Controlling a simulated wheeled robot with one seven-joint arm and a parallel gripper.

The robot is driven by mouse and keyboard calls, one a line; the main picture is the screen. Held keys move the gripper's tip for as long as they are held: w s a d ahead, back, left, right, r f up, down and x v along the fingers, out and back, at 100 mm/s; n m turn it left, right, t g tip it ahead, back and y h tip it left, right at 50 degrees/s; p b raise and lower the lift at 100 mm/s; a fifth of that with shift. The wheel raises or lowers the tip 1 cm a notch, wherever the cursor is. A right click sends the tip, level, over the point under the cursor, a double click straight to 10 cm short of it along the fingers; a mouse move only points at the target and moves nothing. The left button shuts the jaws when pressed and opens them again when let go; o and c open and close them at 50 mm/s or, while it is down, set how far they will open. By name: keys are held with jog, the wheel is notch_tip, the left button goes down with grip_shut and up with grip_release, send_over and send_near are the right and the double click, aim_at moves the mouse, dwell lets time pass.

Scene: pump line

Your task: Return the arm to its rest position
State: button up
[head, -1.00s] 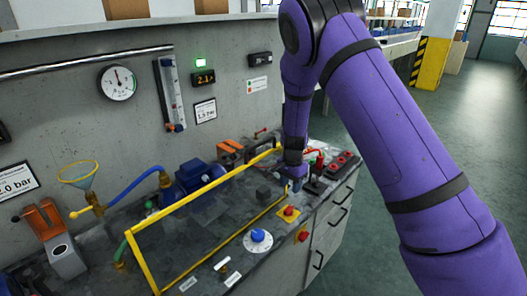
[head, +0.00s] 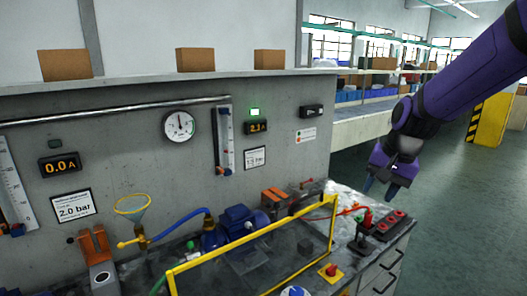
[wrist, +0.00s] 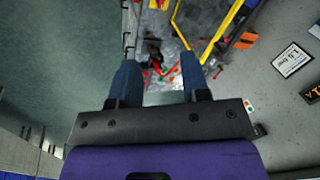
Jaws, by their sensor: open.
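My gripper (head: 378,190) is at the end of my purple arm, at the right of the head view. It is raised above the right end of the bench, in front of the open floor. In the wrist view its two blue-grey fingers (wrist: 160,80) stand apart with nothing between them. Beyond the fingertips, the bench end with the red-buttoned control box (head: 389,224) shows small and some way off.
The pump bench carries a yellow guard frame (head: 252,240), a blue pump (head: 240,222), a yellow funnel (head: 132,205) and an orange-handled clamp (head: 96,250). A gauge (head: 180,127) hangs on the wall. A yellow post (head: 490,122) stands at the right. The floor there is clear.

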jog(key=s+d+r+n+t+h, duration=0.1)
jog(key=s+r, duration=0.3)
jog(key=s, duration=0.8)
jog(key=s+d+r+n+t+h, duration=0.1)
jog(key=s+r+n, duration=0.3)
jog(key=s, duration=0.7)
jog(key=shift+s+d+r+n+t, duration=0.35)
jog(key=shift+d+r+t, duration=0.15)
jog(key=shift+d+r, duration=0.3)
jog(key=shift+d+f, duration=0.1)
